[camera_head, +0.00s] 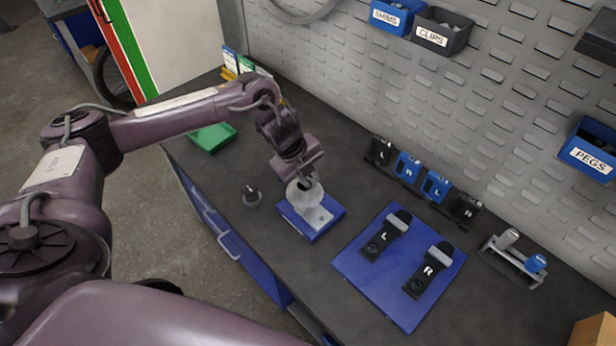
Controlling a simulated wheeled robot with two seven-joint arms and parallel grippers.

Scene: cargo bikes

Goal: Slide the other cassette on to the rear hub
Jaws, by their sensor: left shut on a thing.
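My left gripper (306,180) reaches down over the blue stand (297,226) in the middle of the bench. It is shut on a pale grey, round, toothed-looking piece, which looks like the cassette (295,195). The cassette is right at the light grey hub fixture (320,216) on the stand. The gripper covers part of both, and I cannot tell whether the cassette is around the hub or just in front of it. A small dark grey round piece with an upright post (251,196) stands on the bench left of the stand. My right gripper is not in view.
A blue board (348,265) with black parts marked L and R lies to the right. Black and blue lettered blocks (436,187) line the wall. A metal holder (512,260) stands farther right. A green tray (212,138) lies at the back left.

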